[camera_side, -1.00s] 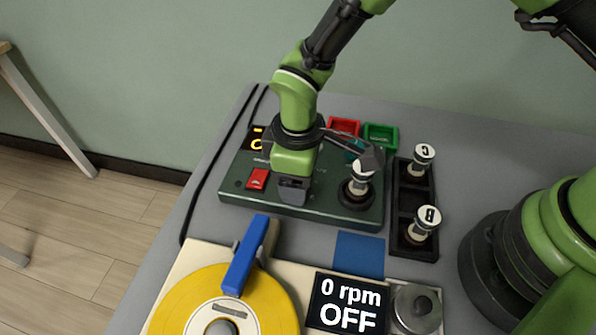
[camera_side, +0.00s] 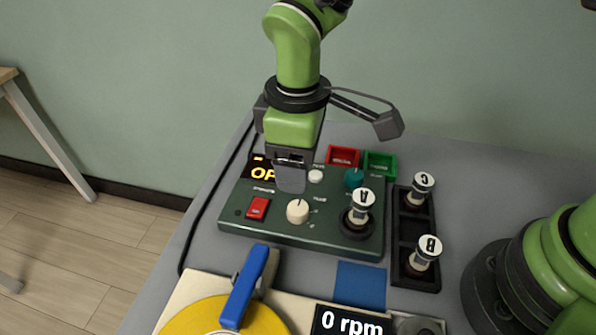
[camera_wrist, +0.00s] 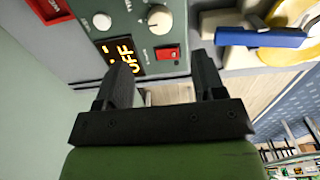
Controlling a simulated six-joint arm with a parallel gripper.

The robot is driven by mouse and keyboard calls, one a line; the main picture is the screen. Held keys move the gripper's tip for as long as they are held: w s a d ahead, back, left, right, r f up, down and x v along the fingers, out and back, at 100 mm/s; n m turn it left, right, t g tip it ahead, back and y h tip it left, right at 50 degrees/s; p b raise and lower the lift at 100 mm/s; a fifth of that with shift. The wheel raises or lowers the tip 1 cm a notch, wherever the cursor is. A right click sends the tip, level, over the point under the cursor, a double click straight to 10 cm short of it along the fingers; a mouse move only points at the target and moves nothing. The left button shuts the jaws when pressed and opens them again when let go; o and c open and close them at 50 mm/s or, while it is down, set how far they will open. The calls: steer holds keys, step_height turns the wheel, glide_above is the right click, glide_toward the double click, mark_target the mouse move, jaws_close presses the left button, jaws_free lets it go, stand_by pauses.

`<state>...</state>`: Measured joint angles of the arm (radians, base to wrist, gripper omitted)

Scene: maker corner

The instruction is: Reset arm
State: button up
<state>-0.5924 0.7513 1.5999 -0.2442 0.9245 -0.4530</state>
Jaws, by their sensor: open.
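My gripper (camera_side: 291,178) is above the back part of the dark green control box (camera_side: 318,225) in the side view, empty. In the wrist view my gripper (camera_wrist: 163,84) shows two dark fingers spread apart with nothing between them. The box carries a red switch (camera_side: 257,208), a cream knob (camera_side: 297,211), a small white button (camera_side: 315,175), a teal knob (camera_side: 354,177) and a lit display (camera_side: 262,172), partly hidden by my gripper. A piece marked A (camera_side: 363,199) stands upright in the round socket at the box's right.
A black rack (camera_side: 403,267) holds upright pieces C (camera_side: 423,182) and B (camera_side: 428,248). Red (camera_side: 342,155) and green (camera_side: 380,163) trays sit behind the box. In front are a blue pad (camera_side: 360,284), a yellow disc (camera_side: 240,318) with a blue arm (camera_side: 245,287), and a display reading "0 rpm" (camera_side: 350,322).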

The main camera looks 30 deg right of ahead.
steer(key=s+d+r+m+t+y, duration=0.1)
steer(key=s+d+r+m+t, duration=0.15)
steer(key=d+r, duration=0.35)
steer(key=s+d+r+m+t+y, duration=0.15)
steer(key=d+r+m, duration=0.3)
steer(key=r, duration=0.45)
steer(key=s+d+r+m+t, duration=0.3)
steer(key=s+d+m, duration=0.3)
steer(key=s, duration=0.5)
steer(key=shift+d, duration=0.3)
